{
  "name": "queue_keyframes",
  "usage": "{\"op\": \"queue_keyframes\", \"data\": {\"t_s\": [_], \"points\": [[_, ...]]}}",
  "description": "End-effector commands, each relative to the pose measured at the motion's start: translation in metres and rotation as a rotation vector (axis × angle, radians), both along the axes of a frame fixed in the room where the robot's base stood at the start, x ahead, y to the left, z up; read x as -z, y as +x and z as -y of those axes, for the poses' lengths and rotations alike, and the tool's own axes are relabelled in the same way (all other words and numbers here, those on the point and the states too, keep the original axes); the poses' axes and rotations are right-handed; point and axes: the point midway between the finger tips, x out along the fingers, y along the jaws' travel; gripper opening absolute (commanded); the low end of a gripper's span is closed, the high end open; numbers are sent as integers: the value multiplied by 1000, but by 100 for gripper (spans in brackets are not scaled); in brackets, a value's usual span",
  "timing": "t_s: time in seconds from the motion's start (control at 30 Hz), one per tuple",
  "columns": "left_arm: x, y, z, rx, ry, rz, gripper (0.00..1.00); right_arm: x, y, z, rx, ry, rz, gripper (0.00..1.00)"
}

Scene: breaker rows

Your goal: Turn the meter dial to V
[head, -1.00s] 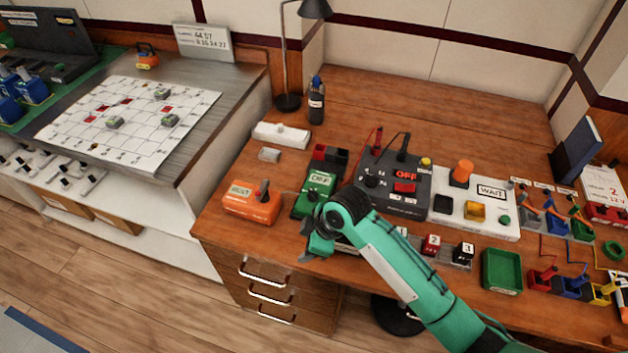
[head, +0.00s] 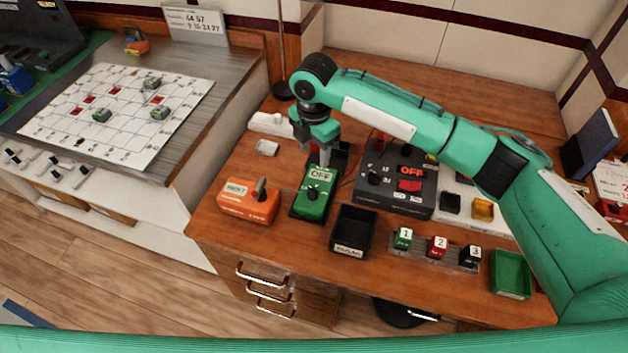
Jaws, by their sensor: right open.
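The green meter (head: 313,203) stands on the wooden desk. Its small screen reads OFF and a dark round dial (head: 313,192) sits below the screen. The letters around the dial are too small to read. My right gripper (head: 322,160) is open and points down just above the far end of the meter, beyond the screen, apart from the dial. The arm comes in from the right, with the wrist raised over the desk. My left gripper is not in view.
Numbered blocks (head: 436,248) and a green tray (head: 511,275) lie further right.

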Motion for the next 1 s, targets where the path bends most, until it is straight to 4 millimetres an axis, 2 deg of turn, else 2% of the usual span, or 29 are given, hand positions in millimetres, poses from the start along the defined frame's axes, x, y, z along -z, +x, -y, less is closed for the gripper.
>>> {"op": "queue_keyframes", "data": {"t_s": [0.17,0.6,0.8,1.0], "points": [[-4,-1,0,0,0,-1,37,19,-1,1,0,-3,-4,51],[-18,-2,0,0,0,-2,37,108,-1,0,1,-2,-2,51],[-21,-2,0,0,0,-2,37,131,-1,0,1,-1,-1,51],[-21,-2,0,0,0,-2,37,137,0,0,1,0,0,51]]}}
